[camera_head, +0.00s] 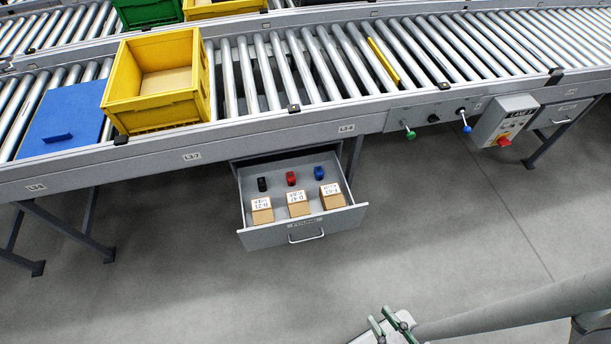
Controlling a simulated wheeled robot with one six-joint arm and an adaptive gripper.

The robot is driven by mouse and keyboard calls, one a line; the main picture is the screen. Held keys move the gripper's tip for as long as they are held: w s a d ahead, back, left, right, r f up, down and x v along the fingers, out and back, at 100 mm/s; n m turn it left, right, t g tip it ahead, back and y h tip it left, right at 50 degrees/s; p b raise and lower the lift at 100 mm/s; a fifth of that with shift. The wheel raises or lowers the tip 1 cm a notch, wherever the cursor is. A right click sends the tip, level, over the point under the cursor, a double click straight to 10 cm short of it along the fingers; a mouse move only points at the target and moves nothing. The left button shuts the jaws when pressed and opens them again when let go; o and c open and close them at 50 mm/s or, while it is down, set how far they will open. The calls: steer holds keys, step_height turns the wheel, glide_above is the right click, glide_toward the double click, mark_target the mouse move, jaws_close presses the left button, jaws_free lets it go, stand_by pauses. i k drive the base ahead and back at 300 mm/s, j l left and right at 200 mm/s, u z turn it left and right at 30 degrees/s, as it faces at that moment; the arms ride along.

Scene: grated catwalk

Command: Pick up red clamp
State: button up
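The red clamp (291,178) is a small red piece in the open grey drawer (318,224) under the conveyor. It stands in the back row, between a small black piece (262,184) on its left and a small blue piece (319,172) on its right. Three labelled cardboard boxes stand in front of them, the middle one (299,207) just in front of the red clamp. My gripper (391,325) is at the bottom edge of the picture, on the floor side, well apart from the drawer. Its end is partly cut off, and whether its fingers are open does not show clearly.
The roller conveyor (290,70) runs above the drawer and carries a yellow crate (127,103) and a blue lid (62,125). A control box (508,115) with a red button hangs at the right. Open grey floor lies between the drawer and my arm.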

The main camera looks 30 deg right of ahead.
mark_target(290, 178)
steer(key=i+l+z, duration=0.2)
steer(key=z, duration=0.15)
steer(key=i+l+z, duration=0.1)
steer(key=i+z, duration=0.55)
steer(key=k+l, duration=0.05)
